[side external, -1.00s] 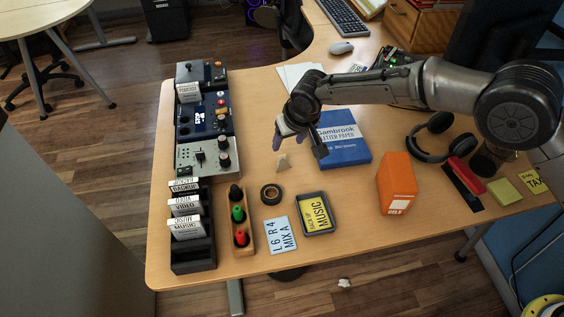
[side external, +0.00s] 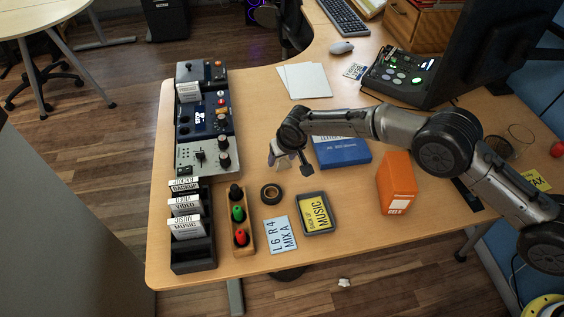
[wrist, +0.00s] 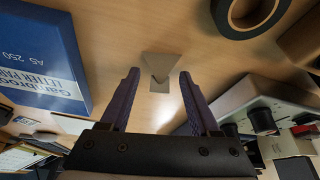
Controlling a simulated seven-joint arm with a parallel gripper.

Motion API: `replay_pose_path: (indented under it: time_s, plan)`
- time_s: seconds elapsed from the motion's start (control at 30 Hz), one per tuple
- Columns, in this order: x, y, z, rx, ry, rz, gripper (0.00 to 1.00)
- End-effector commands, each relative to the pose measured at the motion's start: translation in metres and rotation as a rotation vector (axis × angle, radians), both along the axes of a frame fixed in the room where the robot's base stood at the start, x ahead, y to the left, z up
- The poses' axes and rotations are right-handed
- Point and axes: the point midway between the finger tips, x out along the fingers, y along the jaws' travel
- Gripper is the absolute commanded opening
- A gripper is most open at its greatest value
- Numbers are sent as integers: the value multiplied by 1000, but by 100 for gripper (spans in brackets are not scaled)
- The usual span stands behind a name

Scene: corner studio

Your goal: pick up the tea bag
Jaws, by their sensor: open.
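The tea bag (wrist: 162,65) is a small, pale beige, pyramid-like piece lying on the wooden desk, with a small pale square (wrist: 160,86) against its near side. In the wrist view it sits between and slightly beyond the tips of my gripper (wrist: 159,75). The two purple-grey fingers are apart, one on each side, with bare desk between them and the bag. In the side view my gripper (side external: 289,165) is low over the desk at the bag's spot, and its fingers mostly hide the bag there.
A blue letter paper box (side external: 343,152) lies right of the gripper; it also shows in the wrist view (wrist: 40,60). A black tape roll (side external: 270,194), a tray with a yellow card (side external: 331,225) and an orange box (side external: 397,183) stand nearer. Grey audio gear (side external: 207,156) is at left.

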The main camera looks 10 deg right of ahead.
Motion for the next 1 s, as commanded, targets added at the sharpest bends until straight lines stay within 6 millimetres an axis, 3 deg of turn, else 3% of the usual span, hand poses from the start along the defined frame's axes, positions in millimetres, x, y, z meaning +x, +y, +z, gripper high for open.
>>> replay_pose_path:
  time_s: [0.3, 0.63, 1.0]
  plan:
    - [2, 0, -2, 1, -1, -1, 61]
    - [1, 0, -2, 0, 0, 0, 2]
    - [1, 0, -2, 0, -1, 0, 0]
